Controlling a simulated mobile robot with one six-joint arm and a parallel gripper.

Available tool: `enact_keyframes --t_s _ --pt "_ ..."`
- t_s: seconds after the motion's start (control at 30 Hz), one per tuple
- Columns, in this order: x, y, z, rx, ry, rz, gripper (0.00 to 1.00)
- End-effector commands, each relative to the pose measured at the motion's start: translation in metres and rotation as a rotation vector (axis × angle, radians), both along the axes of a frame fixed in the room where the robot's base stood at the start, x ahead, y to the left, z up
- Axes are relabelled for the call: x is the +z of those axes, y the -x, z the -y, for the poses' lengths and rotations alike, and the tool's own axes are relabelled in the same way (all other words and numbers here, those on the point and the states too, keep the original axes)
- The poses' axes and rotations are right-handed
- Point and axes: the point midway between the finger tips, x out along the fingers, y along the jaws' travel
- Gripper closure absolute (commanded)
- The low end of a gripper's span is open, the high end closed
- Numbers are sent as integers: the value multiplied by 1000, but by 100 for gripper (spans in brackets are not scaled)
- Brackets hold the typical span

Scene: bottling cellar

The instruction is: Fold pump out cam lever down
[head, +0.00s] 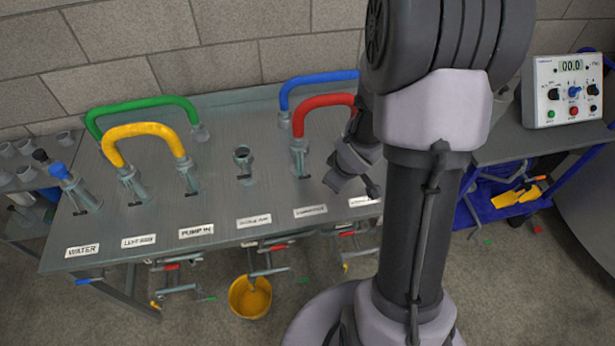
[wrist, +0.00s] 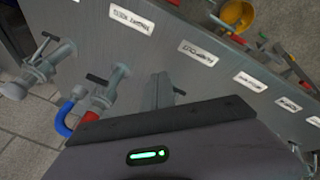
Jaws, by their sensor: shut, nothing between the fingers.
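Several grey pipe couplings stand in a row on the steel bench (head: 225,205). The fourth from the left is a bare coupling (head: 243,160) with no hose; its label (head: 253,220) is too small to read. The coupling to its right (head: 301,162) carries the red hose (head: 325,100). My gripper (head: 372,190) is shut and empty, low over the bench right of the red hose's coupling. In the wrist view, two couplings carry black levers (wrist: 97,79) (wrist: 50,37).
Green (head: 140,104), yellow (head: 145,130) and blue (head: 315,80) hoses arch over the bench. A yellow bucket (head: 250,297) stands on the floor in front. A control box (head: 565,92) sits on the table at right. My arm hides the bench's right end.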

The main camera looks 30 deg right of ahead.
Motion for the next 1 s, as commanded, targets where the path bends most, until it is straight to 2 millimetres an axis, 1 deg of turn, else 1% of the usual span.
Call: enact_keyframes --t_s 0.03,0.07,0.1,0.2,0.23,0.37,0.6,0.77,0.8,0.9,1.0 --pt "3 5 1 163 25 44 100" --pt "4 7 -4 270 35 77 100" --pt "6 9 -14 393 39 121 100" --pt "10 15 -35 586 34 197 100" --pt "9 15 -40 614 32 210 100" --pt "-6 7 -45 641 30 220 100" --pt "-50 -23 -52 638 30 220 100" --pt "-77 -43 -57 639 31 219 100" --pt "-73 -50 -53 636 33 221 100" --pt "-71 -64 -45 636 34 221 100" --pt "-72 -73 -41 635 33 221 100"
